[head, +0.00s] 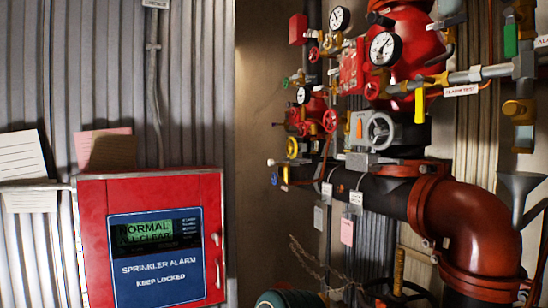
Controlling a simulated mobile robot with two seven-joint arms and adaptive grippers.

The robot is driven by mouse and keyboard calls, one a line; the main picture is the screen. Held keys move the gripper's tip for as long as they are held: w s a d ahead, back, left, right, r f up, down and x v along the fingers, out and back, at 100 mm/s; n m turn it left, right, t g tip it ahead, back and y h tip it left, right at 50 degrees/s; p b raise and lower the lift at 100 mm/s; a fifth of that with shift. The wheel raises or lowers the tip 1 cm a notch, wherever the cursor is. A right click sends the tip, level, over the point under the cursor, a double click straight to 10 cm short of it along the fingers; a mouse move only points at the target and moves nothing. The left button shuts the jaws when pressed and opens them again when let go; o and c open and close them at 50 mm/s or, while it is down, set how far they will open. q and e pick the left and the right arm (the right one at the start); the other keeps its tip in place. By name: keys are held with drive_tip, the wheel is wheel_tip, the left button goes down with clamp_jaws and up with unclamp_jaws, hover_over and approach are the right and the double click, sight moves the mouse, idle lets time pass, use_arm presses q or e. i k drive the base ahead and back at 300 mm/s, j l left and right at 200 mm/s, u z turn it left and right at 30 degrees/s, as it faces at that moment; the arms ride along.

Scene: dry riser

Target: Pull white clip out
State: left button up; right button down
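I cannot clearly pick out a white clip in the head view. A thin white bar (36,186) lies across the papers at the left, beside the red alarm box; I cannot tell whether it is the clip. Small pale tags (356,197) hang by the dark pipe, and small white pieces sit around the valves, too small to identify. Neither of my grippers is in view.
The red sprinkler alarm box (92,232) with a blue front panel (155,284) stands at lower left, its door closed. Red valves, gauges (384,49) and a thick red-brown pipe elbow (464,222) crowd the right. A bare brown wall strip (262,130) lies between.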

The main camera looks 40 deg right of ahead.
sight(271, 162)
drive_tip(key=i+l, duration=0.15)
drive_tip(key=l, duration=0.2)
drive_tip(key=i+l, duration=0.15)
drive_tip(key=l, duration=0.15)
drive_tip(key=i+l, duration=0.1)
drive_tip(key=l, duration=0.25)
drive_tip(key=i+l+u, duration=0.1)
drive_tip(key=l, duration=0.2)
drive_tip(key=i, duration=0.05)
